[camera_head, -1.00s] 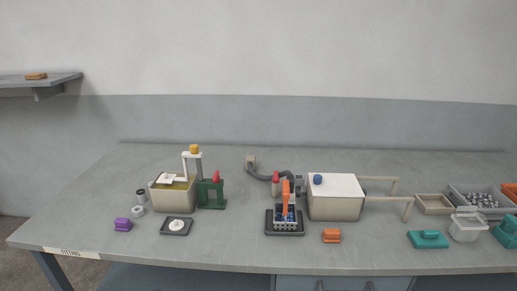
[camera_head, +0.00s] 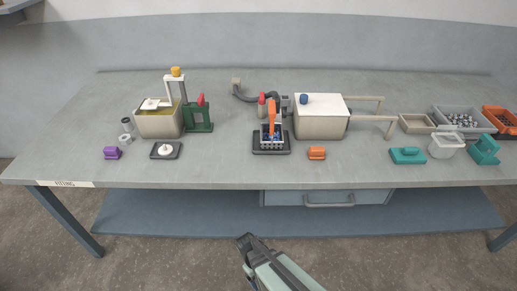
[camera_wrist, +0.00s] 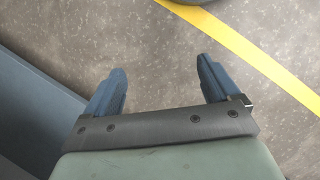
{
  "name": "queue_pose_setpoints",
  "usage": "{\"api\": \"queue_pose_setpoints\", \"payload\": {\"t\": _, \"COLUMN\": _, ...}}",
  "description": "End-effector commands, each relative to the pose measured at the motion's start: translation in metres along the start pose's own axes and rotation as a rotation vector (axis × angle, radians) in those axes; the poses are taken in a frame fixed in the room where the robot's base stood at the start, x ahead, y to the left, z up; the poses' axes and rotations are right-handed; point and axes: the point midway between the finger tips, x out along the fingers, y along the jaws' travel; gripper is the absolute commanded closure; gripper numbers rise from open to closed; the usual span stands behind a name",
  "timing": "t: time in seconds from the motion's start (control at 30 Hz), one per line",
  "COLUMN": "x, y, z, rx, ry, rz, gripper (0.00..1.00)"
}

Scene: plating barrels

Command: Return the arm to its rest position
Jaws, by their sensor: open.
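My gripper (camera_wrist: 158,82) is open in the wrist view, its two blue fingers apart with nothing between them. Bare floor shows beyond the fingertips. In the head view my gripper (camera_head: 247,240) is at the bottom centre, in front of the bench and below the level of its top. It is clear of everything on the bench.
The bench (camera_head: 220,172) carries a tank (camera_head: 160,125) at left, a white-lidded box (camera_head: 320,125), an orange-handled fixture on a dark tray (camera_head: 271,152), and bins at right. A drawer (camera_head: 330,199) and a lower shelf (camera_head: 170,215) lie beneath. A yellow floor line (camera_wrist: 240,45) crosses the wrist view.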

Motion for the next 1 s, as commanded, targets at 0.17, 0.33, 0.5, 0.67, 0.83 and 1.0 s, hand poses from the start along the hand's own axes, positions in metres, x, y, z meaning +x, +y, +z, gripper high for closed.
{"api": "queue_pose_setpoints", "payload": {"t": 0.17, "x": 0.032, "y": 0.019, "z": 0.045, "rx": 0.136, "ry": -0.058, "rz": -0.084, "gripper": 0.11}}
{"api": "queue_pose_setpoints", "payload": {"t": 0.33, "x": 0.058, "y": 0.028, "z": 0.085, "rx": 0.262, "ry": -0.108, "rz": -0.165, "gripper": 0.11}}
{"api": "queue_pose_setpoints", "payload": {"t": 0.5, "x": 0.081, "y": 0.029, "z": 0.125, "rx": 0.388, "ry": -0.158, "rz": -0.247, "gripper": 0.11}}
{"api": "queue_pose_setpoints", "payload": {"t": 0.67, "x": 0.097, "y": 0.024, "z": 0.158, "rx": 0.494, "ry": -0.200, "rz": -0.319, "gripper": 0.11}}
{"api": "queue_pose_setpoints", "payload": {"t": 0.83, "x": 0.107, "y": 0.018, "z": 0.179, "rx": 0.570, "ry": -0.229, "rz": -0.373, "gripper": 0.11}}
{"api": "queue_pose_setpoints", "payload": {"t": 1.0, "x": 0.109, "y": 0.016, "z": 0.183, "rx": 0.585, "ry": -0.235, "rz": -0.383, "gripper": 0.11}}
